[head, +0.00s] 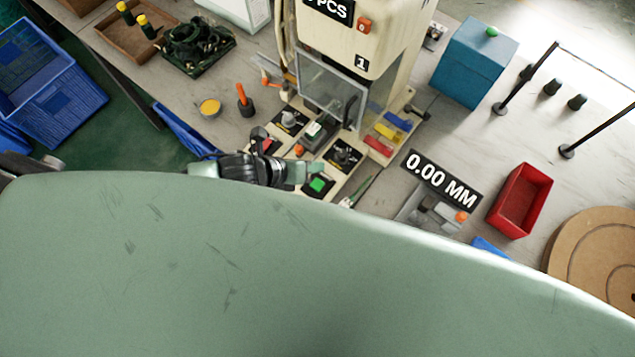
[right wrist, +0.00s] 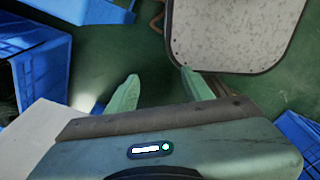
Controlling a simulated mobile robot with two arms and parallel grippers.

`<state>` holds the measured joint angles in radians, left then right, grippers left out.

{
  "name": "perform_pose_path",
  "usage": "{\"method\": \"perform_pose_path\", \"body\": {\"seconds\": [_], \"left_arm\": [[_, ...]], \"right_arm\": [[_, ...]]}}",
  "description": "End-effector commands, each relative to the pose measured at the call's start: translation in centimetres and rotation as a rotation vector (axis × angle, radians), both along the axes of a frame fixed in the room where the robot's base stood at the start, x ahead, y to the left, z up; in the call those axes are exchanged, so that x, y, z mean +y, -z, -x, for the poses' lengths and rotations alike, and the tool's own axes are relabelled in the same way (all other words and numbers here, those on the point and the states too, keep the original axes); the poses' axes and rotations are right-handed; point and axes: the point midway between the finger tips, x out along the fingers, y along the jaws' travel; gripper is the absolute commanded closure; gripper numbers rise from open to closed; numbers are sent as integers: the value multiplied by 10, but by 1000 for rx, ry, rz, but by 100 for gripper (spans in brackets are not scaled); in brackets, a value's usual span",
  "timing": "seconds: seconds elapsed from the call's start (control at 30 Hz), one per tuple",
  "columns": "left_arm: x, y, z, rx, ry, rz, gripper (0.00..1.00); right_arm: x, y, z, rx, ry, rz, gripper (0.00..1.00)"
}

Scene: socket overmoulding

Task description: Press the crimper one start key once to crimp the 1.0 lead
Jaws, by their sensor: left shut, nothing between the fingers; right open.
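The cream crimper (head: 400,30) marked 1 stands at the top middle of the head view, with a clear guard (head: 330,85) at its front. A green key (head: 318,185) sits on a dark pad at the near edge of its base. My left gripper (head: 312,172) is shut and empty. Its tips are right at the green key, overlapping its upper edge in the picture; I cannot tell whether they touch it. My right gripper (right wrist: 160,82) shows only in the right wrist view, open and empty above the green floor. I cannot make out the 1.0 lead.
A 0.00 MM gauge (head: 430,205), a red bin (head: 520,200) and a cardboard reel (head: 600,250) are on the right. A blue box (head: 475,60) stands behind. An orange-handled tool (head: 245,100) and a yellow pot (head: 210,107) lie left of the crimper.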

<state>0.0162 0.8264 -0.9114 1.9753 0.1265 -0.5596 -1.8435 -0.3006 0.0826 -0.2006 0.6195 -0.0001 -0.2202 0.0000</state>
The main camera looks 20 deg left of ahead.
Motion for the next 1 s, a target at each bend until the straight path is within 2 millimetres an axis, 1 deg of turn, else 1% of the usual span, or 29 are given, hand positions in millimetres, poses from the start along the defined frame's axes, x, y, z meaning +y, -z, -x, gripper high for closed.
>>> {"method": "perform_pose_path", "body": {"seconds": [0.03,0.17,0.43,0.67,1.0], "left_arm": [[0,9,0,1,0,1,100],[0,25,1,1,0,1,100],[-1,63,1,2,0,2,100],[0,80,0,0,0,1,100],[0,80,0,0,-1,1,100]], "right_arm": [[1,9,0,0,0,-1,49],[3,26,0,0,1,-3,49],[6,67,0,-1,2,-7,49],[5,75,0,-1,2,-7,49],[3,75,-1,-1,2,-4,49]]}}
